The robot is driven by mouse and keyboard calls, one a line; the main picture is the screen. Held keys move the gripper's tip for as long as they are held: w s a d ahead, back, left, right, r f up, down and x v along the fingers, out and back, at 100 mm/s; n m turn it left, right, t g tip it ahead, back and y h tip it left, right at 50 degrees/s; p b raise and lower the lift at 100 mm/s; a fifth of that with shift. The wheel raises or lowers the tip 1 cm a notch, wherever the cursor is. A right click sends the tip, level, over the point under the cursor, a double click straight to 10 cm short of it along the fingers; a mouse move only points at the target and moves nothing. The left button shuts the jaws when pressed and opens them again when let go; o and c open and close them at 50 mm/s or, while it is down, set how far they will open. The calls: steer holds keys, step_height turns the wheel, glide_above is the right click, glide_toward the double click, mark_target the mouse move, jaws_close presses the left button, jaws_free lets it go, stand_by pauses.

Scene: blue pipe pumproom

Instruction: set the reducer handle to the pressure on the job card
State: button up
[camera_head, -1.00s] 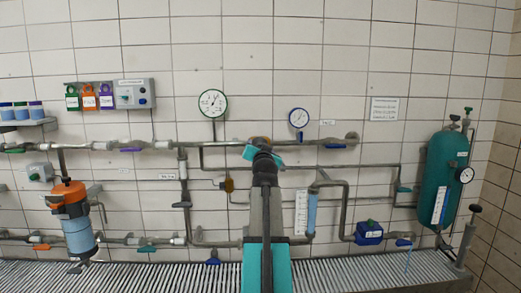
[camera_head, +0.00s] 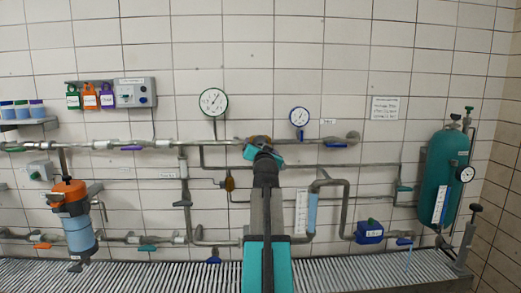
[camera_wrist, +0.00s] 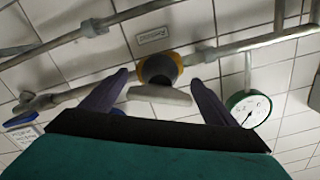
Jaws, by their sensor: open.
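The reducer (camera_wrist: 160,66), a dark round body with a yellow band, sits on the pipe in the wrist view. Its grey bar handle (camera_wrist: 160,95) lies nearly level, slightly tilted, in front of it. My gripper (camera_wrist: 160,79) is open, with one dark finger on each side of the handle and gaps visible. In the head view my arm partly hides the reducer (camera_head: 258,141). A printed sheet (camera_head: 384,108) on the right wall has unreadable text.
A blue-rimmed gauge (camera_head: 299,117) stands right of the reducer. Pipes run along the wall close around my gripper. A teal tank (camera_head: 442,175) is at right, an orange-topped filter (camera_head: 77,222) at left. A grating (camera_head: 150,275) lies below.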

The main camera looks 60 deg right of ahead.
steer(key=b+v, duration=0.2)
steer(key=v, duration=1)
steer(key=shift+a, duration=0.3)
steer(key=shift+s+r+p, duration=0.1)
steer(key=shift+r+p, duration=0.05)
steer(key=shift+p, duration=0.85)
stand_by(1.5)
stand_by(0.3)
steer(key=shift+d+p, duration=0.2)
steer(key=shift+p, duration=0.4)
steer(key=shift+p+x, duration=3.15)
steer(key=shift+x, duration=3.6)
